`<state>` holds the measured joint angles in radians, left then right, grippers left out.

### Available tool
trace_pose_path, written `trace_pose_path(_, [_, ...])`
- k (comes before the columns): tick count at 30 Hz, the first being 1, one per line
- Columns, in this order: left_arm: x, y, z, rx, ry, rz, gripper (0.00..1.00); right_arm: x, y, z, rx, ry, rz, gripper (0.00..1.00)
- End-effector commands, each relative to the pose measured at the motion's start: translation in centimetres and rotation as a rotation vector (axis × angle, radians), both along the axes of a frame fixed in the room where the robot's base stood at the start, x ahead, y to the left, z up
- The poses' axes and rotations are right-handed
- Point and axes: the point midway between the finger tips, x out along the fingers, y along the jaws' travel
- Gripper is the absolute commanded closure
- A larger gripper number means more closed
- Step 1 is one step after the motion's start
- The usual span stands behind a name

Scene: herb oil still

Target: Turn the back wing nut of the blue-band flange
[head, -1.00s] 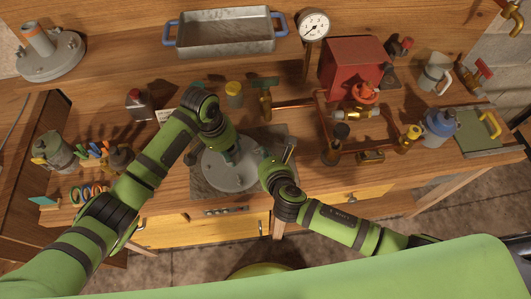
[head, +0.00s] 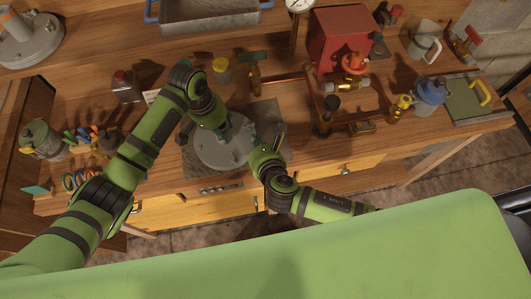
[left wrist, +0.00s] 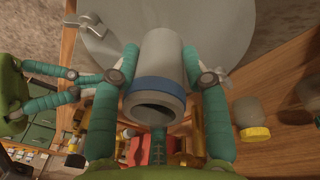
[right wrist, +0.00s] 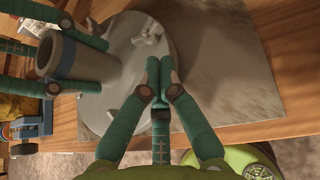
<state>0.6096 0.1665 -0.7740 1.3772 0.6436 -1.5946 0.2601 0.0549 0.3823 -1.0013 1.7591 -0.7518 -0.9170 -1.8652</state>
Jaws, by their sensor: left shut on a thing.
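The blue-band flange is a grey metal disc (head: 218,150) with an upright pipe neck; its blue band (left wrist: 158,88) shows in the left wrist view. My left gripper (left wrist: 160,65) is shut around this neck, a finger on each side. A small metal wing nut (right wrist: 148,38) on the disc shows in the right wrist view, just past my right fingertips. Another wing nut (left wrist: 92,22) shows at the upper left of the left wrist view. My right gripper (right wrist: 160,65) is over the disc beside the neck, fingertips together, nothing seen between them. Whether it touches the disc is unclear.
The flange stands on a grey mat (head: 265,112) at the bench's front edge. Copper piping (head: 285,78) and a red box (head: 338,38) stand to the right. A yellow-lidded jar (head: 221,68) is behind the flange. An orange-band flange (head: 28,42) lies far left.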

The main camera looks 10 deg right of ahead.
Motion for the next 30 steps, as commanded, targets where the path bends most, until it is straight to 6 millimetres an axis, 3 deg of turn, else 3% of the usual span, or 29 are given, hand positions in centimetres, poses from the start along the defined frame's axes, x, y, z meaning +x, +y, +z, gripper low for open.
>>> trace_pose_path(6, [-0.2, 0.1, -0.4, 0.002, 0.004, 0.002, 1.0, -4.8, -0.7, 2.0, 0.001, 0.003, 0.0, 1.0])
trace_pose_path(12, [-0.1, 0.1, -0.4, 0.003, 0.003, 0.004, 1.0, -7.9, -1.1, 3.9, -0.001, 0.001, -0.001, 1.0])
trace_pose_path(18, [-0.1, 0.2, -0.3, 0.004, 0.003, 0.004, 1.0, -9.3, -1.3, 4.7, -0.001, 0.0, -0.002, 1.0])
trace_pose_path(26, [0.0, 0.2, -0.3, 0.006, 0.001, 0.005, 1.0, -9.4, -1.4, 4.9, -0.002, 0.0, -0.002, 1.0])
trace_pose_path(27, [0.0, 0.3, -0.3, 0.006, 0.001, 0.005, 1.0, -9.4, -1.4, 4.9, -0.002, 0.0, -0.002, 0.94])
trace_pose_path(30, [0.0, 0.3, -0.3, 0.007, 0.001, 0.005, 1.0, -9.1, -1.5, 4.7, 0.001, 0.005, -0.013, 0.55])
